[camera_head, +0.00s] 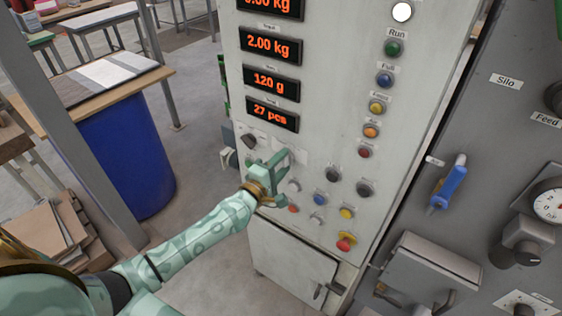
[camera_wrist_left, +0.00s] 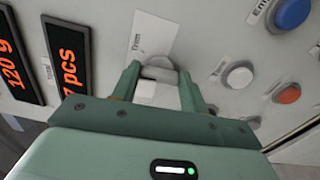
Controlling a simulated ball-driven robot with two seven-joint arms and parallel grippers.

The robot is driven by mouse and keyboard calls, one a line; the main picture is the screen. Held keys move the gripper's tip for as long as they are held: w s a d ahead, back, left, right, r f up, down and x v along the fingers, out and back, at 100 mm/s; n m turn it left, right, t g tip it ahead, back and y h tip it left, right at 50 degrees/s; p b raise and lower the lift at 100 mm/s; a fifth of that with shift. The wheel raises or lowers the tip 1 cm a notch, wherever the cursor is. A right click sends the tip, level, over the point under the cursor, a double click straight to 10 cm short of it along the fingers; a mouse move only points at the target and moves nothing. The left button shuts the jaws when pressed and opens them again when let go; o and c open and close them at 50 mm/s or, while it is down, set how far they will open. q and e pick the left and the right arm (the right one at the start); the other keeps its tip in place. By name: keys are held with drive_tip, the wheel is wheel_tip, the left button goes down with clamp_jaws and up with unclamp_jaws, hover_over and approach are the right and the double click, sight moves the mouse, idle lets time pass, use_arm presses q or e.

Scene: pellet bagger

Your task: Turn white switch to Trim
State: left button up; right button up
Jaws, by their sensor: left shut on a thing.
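The white switch (camera_wrist_left: 147,93) sits on a pale label plate (camera_wrist_left: 154,35) on the panel. In the left wrist view it is between the two green fingers of my left gripper (camera_wrist_left: 160,76), which is shut on it. Small writing beside the switch seems to read Trim; I cannot make out which mark the switch points at. In the head view my left gripper (camera_head: 280,168) is against the lower left of the light grey control panel (camera_head: 330,115) and hides the switch. My right gripper is not in view.
Several buttons surround the gripper, such as a blue one (camera_head: 333,174) and an orange one (camera_head: 293,208). A dark knob (camera_head: 249,141) is just up and left. Red displays (camera_head: 272,115) are above. A red knob (camera_head: 346,242) is lower right. A blue barrel (camera_head: 125,155) stands left.

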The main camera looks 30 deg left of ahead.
use_arm(q)
drive_tip(key=m+p, duration=0.1)
drive_tip(key=m, duration=0.3)
drive_tip(key=shift+p, duration=0.4)
drive_tip(key=shift+f+m+p, duration=0.1)
drive_tip(key=shift+m+p, duration=0.45)
drive_tip(key=shift+m, duration=0.95)
drive_tip(key=o, duration=1)
drive_tip(key=shift+s, duration=0.1)
drive_tip(key=shift+s+a, duration=0.1)
drive_tip(key=shift+s, duration=0.2)
drive_tip(key=s, duration=0.5)
drive_tip(key=s+a, duration=0.1)
drive_tip(key=s, duration=0.4)
drive_tip(key=s+a+p, duration=0.1)
drive_tip(key=s, duration=0.4)
drive_tip(key=shift+s, duration=0.2)
